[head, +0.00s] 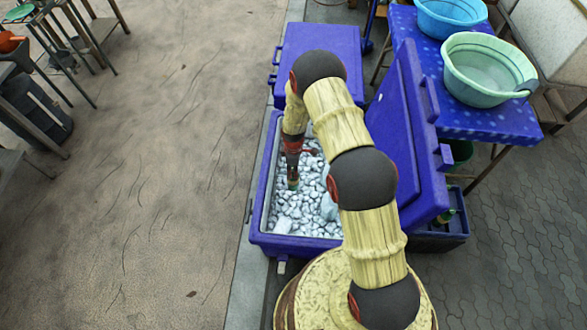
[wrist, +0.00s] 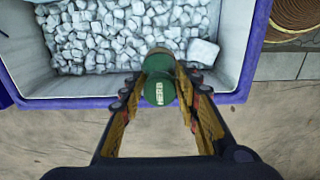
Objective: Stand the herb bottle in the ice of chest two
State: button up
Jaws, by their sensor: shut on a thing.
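My gripper (head: 292,163) points down over the open blue chest (head: 265,200). It is shut on the herb bottle (head: 293,184), whose green end shows below the fingers in the head view. The chest is filled with pale ice (head: 283,205), which also shows in the wrist view (wrist: 115,40). I cannot tell whether the bottle touches the ice. No number shows on the chest.
The chest's raised lid (head: 408,140) stands on the right. A second blue chest (head: 320,45) with its lid down is behind. A blue table (head: 480,118) holds a green basin (head: 488,68) and a blue basin (head: 455,15). Open floor (head: 130,200) lies to the left.

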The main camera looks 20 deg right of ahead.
notch_tip(320, 180, down, 24)
jog(key=b, duration=1.4)
jog(key=shift+b, duration=0.4)
jog(key=shift+d+f+b, duration=0.1)
jog(key=shift+f+b, duration=0.45)
jog(key=shift+f, duration=0.05)
dwell(0.6)
jog(key=o, duration=1.2)
jog(key=shift+c, duration=0.2)
jog(key=shift+o, duration=0.3)
jog(key=o, duration=0.4)
jog(key=shift+c, duration=0.2)
jog(key=shift+o, duration=0.6)
jog(key=shift+r+p, duration=7.6)
jog(key=shift+r, duration=5.85)
